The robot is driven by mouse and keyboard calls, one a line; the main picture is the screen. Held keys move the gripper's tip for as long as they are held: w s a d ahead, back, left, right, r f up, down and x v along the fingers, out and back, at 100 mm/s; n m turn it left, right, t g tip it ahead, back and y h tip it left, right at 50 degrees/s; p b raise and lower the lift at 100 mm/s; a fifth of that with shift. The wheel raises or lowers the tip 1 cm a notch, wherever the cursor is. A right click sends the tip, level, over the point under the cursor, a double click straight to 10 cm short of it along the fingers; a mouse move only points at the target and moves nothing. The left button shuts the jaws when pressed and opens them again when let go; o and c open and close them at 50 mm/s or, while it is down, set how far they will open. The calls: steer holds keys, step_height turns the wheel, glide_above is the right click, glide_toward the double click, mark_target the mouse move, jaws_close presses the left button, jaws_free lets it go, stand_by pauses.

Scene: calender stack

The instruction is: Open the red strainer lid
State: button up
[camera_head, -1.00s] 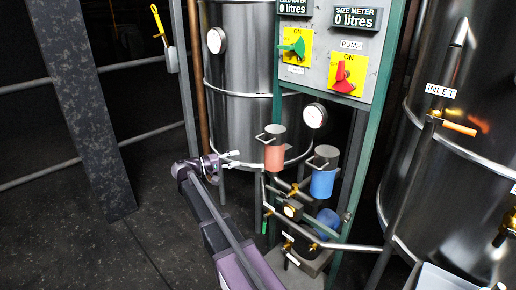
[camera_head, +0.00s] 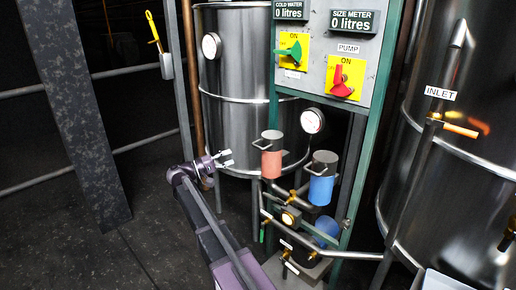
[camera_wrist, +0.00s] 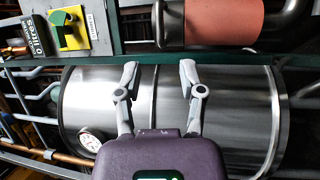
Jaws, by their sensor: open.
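The red strainer (camera_head: 271,163) is an upright salmon-red cylinder with a grey lid (camera_head: 271,135) seated on top. A bar handle (camera_head: 261,143) sticks out from the lid's left side. My gripper (camera_head: 230,158) is open and empty, to the left of the strainer and apart from it, a little below lid height. In the wrist view my gripper (camera_wrist: 158,70) has both fingers spread. There the red strainer (camera_wrist: 210,22) lies sideways along the top edge, with its grey lid (camera_wrist: 170,22) towards the left, beyond the fingertips.
A blue strainer (camera_head: 321,185) stands to the right of the red one, above pipes and brass valves (camera_head: 290,216). A green frame post (camera_head: 358,150) and control panel (camera_head: 338,50) stand close by. A steel tank (camera_head: 240,110) is behind. Dark floor at left is open.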

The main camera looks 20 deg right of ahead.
mark_target(258, 147)
steer(key=d, duration=0.4)
steer(key=d+r+p, duration=0.1)
steer(key=d, duration=0.3)
steer(key=d+r, duration=0.1)
steer(key=d, duration=0.3)
steer(key=shift+s+p, duration=0.3)
steer(key=shift+p, duration=0.05)
